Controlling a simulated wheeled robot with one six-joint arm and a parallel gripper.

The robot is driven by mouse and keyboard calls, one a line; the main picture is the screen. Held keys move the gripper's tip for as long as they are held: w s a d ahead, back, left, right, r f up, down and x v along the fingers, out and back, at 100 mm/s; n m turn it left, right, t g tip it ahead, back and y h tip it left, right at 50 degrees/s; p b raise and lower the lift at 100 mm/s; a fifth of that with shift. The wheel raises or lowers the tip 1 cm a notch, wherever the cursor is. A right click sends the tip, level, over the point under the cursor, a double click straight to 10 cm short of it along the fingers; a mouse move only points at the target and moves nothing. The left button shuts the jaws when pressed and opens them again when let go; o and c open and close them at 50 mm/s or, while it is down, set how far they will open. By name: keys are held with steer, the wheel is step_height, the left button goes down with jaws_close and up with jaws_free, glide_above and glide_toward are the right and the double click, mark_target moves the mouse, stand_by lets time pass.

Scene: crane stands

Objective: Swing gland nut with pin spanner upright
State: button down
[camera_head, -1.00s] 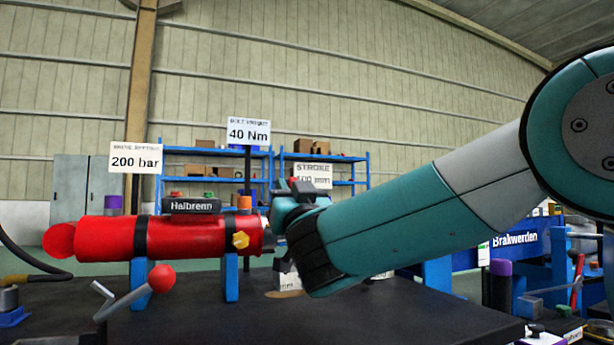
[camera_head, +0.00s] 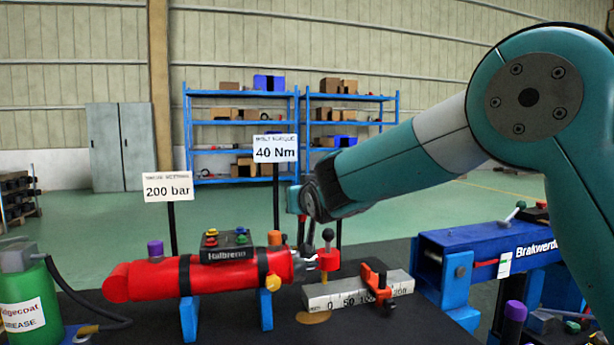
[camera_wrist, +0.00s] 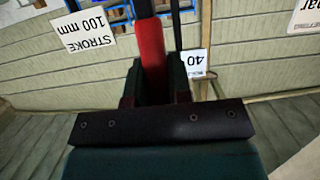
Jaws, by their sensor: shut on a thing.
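The red cylinder (camera_head: 225,272) lies level on blue supports, and its right end with the gland nut (camera_head: 300,262) is small and partly hidden in the head view. My gripper (camera_head: 304,228) is just above that end, pointing down. In the wrist view my gripper (camera_wrist: 155,95) is shut on a red bar (camera_wrist: 150,52), seemingly the pin spanner's handle. The bar runs up between the dark jaws, and its lower part is hidden by them. I cannot tell how far the spanner leans or whether its pins sit in the nut.
A red fitting with a black ball (camera_head: 327,250) is right of the cylinder end. A scale block (camera_head: 350,291) with an orange-black clamp (camera_head: 376,284) lies on the dark bench. Sign posts stand behind; a green grease drum (camera_head: 30,300) is left, a blue stand (camera_head: 480,262) right.

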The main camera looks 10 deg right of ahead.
steer(key=shift+w+a+r+g+p, duration=0.1)
steer(key=shift+w+r+g+p, duration=0.2)
steer(key=shift+w+p, duration=0.4)
steer(key=shift+w+r+g+p, duration=0.1)
steer(key=shift+w+g+p, duration=0.3)
steer(key=shift+p, duration=0.45)
steer(key=shift+w+f, duration=0.15)
steer(key=c, duration=1)
jaws_free()
steer(key=shift+c, duration=0.2)
steer(key=shift+f, duration=0.1)
steer(key=b+v, duration=0.2)
steer(key=v, duration=1.5)
steer(key=shift+a+r, duration=0.2)
steer(key=shift+r, duration=0.05)
